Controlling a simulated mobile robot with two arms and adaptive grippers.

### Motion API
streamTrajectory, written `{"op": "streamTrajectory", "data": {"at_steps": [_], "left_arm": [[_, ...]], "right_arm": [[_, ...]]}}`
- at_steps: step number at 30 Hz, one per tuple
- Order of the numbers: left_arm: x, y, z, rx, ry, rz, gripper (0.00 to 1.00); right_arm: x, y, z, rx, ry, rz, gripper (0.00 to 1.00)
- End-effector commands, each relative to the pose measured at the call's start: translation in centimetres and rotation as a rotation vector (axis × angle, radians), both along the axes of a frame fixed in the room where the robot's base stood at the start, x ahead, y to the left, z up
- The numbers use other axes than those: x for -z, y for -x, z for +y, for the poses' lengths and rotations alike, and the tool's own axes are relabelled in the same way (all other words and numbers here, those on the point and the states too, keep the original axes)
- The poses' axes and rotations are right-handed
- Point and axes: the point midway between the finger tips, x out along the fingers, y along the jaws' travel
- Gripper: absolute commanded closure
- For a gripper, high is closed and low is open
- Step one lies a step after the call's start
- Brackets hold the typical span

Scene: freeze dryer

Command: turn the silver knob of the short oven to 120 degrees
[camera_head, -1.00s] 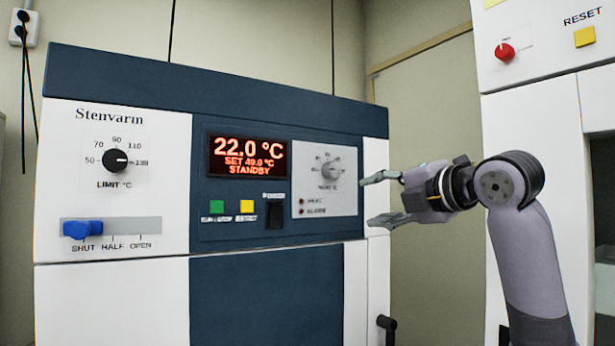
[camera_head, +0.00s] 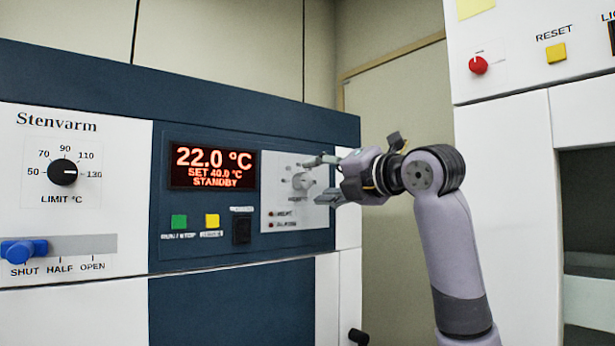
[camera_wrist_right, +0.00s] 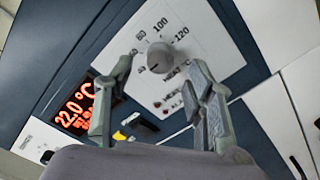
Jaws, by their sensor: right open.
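The silver knob (camera_head: 302,181) sits on a light grey plate (camera_head: 283,226) at the right of the oven's (camera_head: 253,105) dark blue control panel. In the right wrist view the knob (camera_wrist_right: 160,57) lies ahead, between and beyond the fingertips, with scale numbers including 100 and 120 around it. Its dark pointer mark is at the knob's lower left there, away from the 120. My right gripper (camera_head: 322,180) is open and empty, with its fingers pointing at the knob. In the head view the fingers partly cover the scale. My left gripper is not in view.
The display (camera_head: 213,167) reads 22.0 °C, SET 40.0 °C, STANDBY. Green (camera_head: 179,222) and yellow (camera_head: 212,221) buttons and a black switch (camera_head: 241,230) are left of the plate. A black limit knob (camera_head: 62,172) and blue slider (camera_head: 22,251) are farther left. A taller white unit (camera_head: 510,130) stands right.

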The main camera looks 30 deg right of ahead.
Motion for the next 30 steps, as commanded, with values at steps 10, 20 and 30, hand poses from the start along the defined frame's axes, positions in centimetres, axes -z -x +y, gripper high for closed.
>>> {"op": "streamTrajectory", "data": {"at_steps": [10,20,30], "left_arm": [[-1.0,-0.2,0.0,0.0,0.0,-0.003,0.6],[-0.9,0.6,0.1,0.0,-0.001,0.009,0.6],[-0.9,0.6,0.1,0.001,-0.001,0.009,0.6]], "right_arm": [[0.0,-4.2,0.3,0.001,-0.001,0.001,0.51],[0.0,-4.5,0.4,0.0,0.0,0.0,0.51],[0.0,-4.5,0.4,0.0,0.0,0.0,0.74]]}}
